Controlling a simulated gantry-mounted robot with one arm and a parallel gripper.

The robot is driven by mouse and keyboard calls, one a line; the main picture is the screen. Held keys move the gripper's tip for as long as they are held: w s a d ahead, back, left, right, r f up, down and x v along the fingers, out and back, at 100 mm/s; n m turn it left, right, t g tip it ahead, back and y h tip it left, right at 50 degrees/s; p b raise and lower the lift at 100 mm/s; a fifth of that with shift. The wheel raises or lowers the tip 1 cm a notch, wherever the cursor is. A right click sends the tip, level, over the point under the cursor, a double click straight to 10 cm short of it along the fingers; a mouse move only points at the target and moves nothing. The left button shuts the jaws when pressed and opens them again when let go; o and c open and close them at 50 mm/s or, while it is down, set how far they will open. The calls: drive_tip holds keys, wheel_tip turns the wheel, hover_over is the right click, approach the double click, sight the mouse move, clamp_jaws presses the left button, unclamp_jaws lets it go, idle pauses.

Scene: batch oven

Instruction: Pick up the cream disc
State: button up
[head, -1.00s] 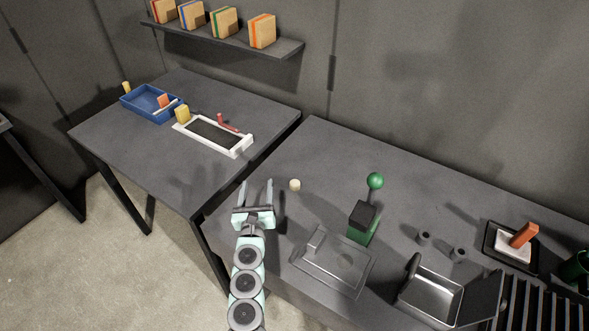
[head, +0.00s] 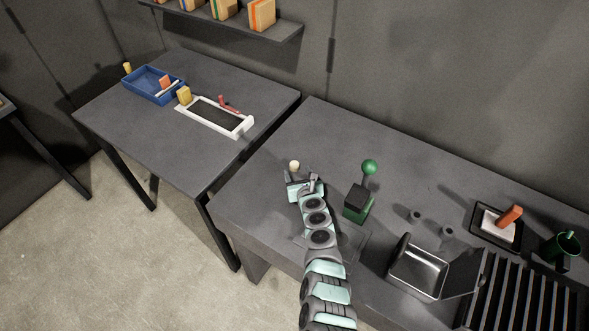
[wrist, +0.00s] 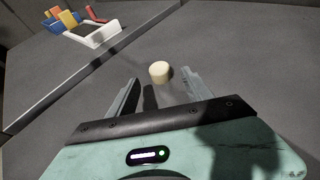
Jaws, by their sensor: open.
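The cream disc (head: 294,166) is a small pale cylinder on the dark right table, near that table's left end. Whether a finger touches the disc I cannot tell.
A green block with a black top (head: 358,202) and a green ball on a post (head: 369,168) stand right of my gripper. An open metal box (head: 418,272) is further right. A gap separates the left table (head: 150,125), which holds a white-framed tray (head: 240,129) and a blue bin (head: 148,88).

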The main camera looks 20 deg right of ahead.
sight(295, 171)
drive_tip(key=shift+b+x, duration=2.25)
drive_tip(key=shift+b, duration=0.1)
drive_tip(key=shift+r, duration=0.1)
drive_tip(key=shift+c, duration=0.3)
clamp_jaws()
